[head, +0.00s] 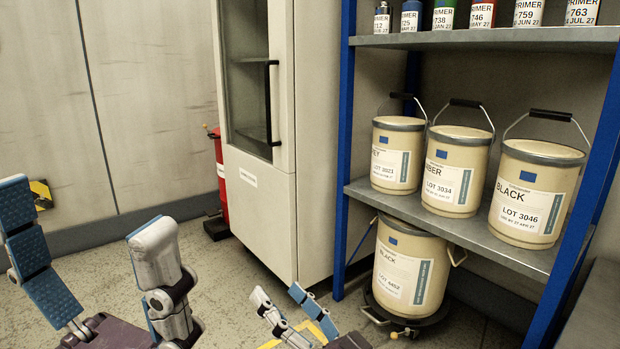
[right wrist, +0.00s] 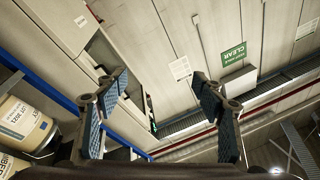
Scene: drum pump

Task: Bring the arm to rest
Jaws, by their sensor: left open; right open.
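My left gripper (head: 85,215) is at the lower left of the head view. Its two fingers, with blue pads, stand wide apart and point up, with nothing between them. My right gripper (head: 278,292) is low near the middle of the head view, left of the lowest drum. Its fingers are apart and empty. It also shows in the right wrist view (right wrist: 160,85), with both blue-padded fingers spread and only the background between them. The rest of both arms is mostly out of view.
A blue-posted shelf (head: 445,225) stands at the right with several cream pails. A drum labelled BLACK (head: 400,272) stands below on a dark wheeled base. A tall cabinet (head: 262,195) and a red cylinder (head: 221,175) stand behind. Floor (head: 225,275) shows between my grippers.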

